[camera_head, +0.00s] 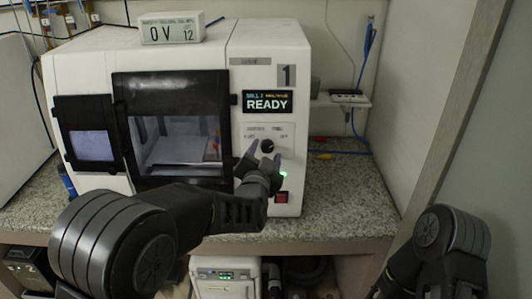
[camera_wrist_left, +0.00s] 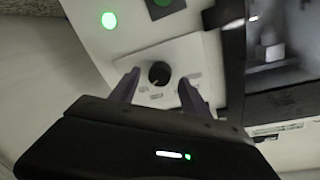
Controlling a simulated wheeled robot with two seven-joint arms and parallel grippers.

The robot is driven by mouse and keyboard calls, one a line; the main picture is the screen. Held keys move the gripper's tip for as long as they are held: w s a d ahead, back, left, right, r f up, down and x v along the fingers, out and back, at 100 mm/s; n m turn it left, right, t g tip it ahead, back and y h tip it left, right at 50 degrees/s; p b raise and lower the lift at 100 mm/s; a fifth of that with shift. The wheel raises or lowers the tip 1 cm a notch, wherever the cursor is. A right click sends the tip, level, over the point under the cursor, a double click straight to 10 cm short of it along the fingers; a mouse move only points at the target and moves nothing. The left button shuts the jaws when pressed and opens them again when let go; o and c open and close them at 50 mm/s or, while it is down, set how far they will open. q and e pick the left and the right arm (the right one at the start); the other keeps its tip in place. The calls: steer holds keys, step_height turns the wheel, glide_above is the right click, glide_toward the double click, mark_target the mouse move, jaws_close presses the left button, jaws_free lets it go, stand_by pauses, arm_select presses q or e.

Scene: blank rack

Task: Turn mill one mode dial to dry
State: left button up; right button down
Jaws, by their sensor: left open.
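Mill one (camera_head: 262,58) is a white machine with a "1" label and a display reading READY (camera_head: 268,102). Its mode dial is a small black round knob (camera_head: 267,146) on a light panel below the display; it also shows in the left wrist view (camera_wrist_left: 159,74). My left gripper (camera_head: 262,160) is in front of this panel. In the left wrist view its two fingers (camera_wrist_left: 157,90) are apart, one on each side of the dial, with gaps to the knob. The dial's pointer direction is too small to tell. My right arm shows at the lower right, but its gripper is out of view.
A green light (camera_head: 283,175) and a red switch (camera_head: 281,197) sit below the dial. A dark-framed window (camera_head: 172,95) is left of the panel. A small display box (camera_head: 171,28) stands on top. Granite counter (camera_head: 345,195) to the right is mostly clear; a wall bounds it.

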arm_select(q)
steer(key=s+a+b, duration=0.1)
steer(key=s, duration=0.5)
steer(key=shift+s+r, duration=0.25)
steer(key=shift+s, duration=0.05)
steer(key=s+d+f+n+g+h, duration=0.15)
steer(key=s+f+g, duration=0.35)
steer(key=f, duration=0.8)
steer(key=s+f+n+g, duration=0.3)
steer(key=s+f, duration=0.4)
steer(key=f, duration=0.6)
steer(key=s+a+f+n+g, duration=0.2)
steer(key=s+a+f+g, duration=0.1)
steer(key=s+f, duration=0.6)
steer(key=s+a+f+n+g, duration=0.3)
steer(key=s+f, duration=0.7)
steer(key=s, duration=0.4)
steer(key=shift+s+a+g, duration=0.4)
steer(key=shift+a+g, duration=0.4)
steer(key=shift+g, duration=0.3)
